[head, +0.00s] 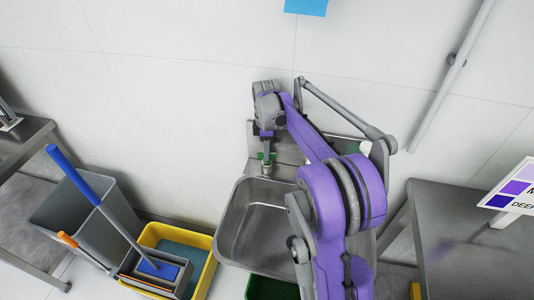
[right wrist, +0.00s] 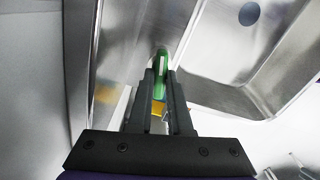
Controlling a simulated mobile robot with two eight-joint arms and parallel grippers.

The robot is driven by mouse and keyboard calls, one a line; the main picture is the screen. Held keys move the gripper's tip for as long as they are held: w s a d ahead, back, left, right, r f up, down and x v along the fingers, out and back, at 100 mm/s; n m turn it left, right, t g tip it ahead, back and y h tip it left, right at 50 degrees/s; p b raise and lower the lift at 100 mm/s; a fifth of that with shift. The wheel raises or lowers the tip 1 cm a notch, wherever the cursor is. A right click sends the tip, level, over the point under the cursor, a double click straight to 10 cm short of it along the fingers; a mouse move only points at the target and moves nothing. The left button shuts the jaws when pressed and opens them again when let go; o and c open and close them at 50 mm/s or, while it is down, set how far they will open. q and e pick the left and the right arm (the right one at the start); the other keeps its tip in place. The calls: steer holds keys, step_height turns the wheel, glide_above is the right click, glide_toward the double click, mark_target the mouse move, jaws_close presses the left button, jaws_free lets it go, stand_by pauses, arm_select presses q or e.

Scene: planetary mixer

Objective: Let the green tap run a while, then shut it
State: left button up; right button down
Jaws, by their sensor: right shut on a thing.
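The green tap (head: 266,157) sits at the back left of the steel sink (head: 228,240), by the wall. My right gripper (head: 267,138) reaches down onto it from above. In the right wrist view, my right gripper (right wrist: 161,85) is shut on the upright green tap handle (right wrist: 162,62), which shows between and just beyond the fingertips. The sink (right wrist: 220,85) also shows there, with its round dark drain. I see no stream of water, but my gripper and arm cover part of the tap. My left gripper is not in view.
A yellow tub (head: 204,243) and grey bin (head: 120,215) with a blue-handled tool (head: 78,178) stand left of the sink. A steel table (head: 470,255) with a sign (head: 512,188) is at right. A green bin (head: 270,289) is below the sink.

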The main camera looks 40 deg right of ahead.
steer(key=shift+n, duration=0.9)
